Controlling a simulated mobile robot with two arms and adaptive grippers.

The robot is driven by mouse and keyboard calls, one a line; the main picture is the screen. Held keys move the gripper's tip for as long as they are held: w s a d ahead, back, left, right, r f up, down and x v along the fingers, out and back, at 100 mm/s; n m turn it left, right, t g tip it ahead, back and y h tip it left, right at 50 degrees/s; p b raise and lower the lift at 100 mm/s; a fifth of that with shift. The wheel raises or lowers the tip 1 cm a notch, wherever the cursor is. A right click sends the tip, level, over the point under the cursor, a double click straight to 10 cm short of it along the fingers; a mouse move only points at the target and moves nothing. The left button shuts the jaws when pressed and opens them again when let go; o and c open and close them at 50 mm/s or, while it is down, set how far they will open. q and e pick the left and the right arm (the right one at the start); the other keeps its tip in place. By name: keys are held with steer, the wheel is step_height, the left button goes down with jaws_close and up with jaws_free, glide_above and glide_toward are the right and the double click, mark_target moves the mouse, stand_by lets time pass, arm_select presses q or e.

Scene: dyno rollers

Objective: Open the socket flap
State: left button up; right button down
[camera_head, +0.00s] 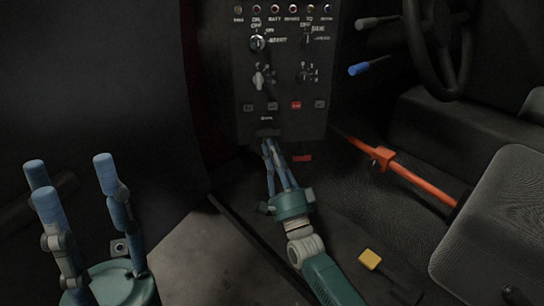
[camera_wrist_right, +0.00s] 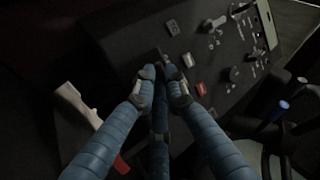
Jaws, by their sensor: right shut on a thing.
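The dark control panel (camera_head: 282,85) stands upright in the middle of the head view. The socket flap (camera_head: 267,133) is a small dark piece at its lower edge, below a white label. My right gripper (camera_head: 271,148) reaches up to it from below, its blue fingers closed together at the flap. In the right wrist view the fingertips (camera_wrist_right: 161,74) meet at the panel's lower edge and hide most of the flap. How far the flap stands open cannot be told. My left gripper (camera_head: 65,182) is at the lower left, its fingers spread and empty, away from the panel.
Knobs, lamps and a red switch (camera_head: 296,105) sit on the panel above the flap. An orange-red lever (camera_head: 420,183), a seat (camera_head: 500,225) and a steering wheel (camera_head: 440,50) are to the right. A yellow pedal-like piece (camera_head: 369,259) is near my right arm.

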steer(key=shift+a+f+b, duration=0.1)
steer(key=shift+f+b, duration=0.15)
steer(key=shift+b, duration=0.5)
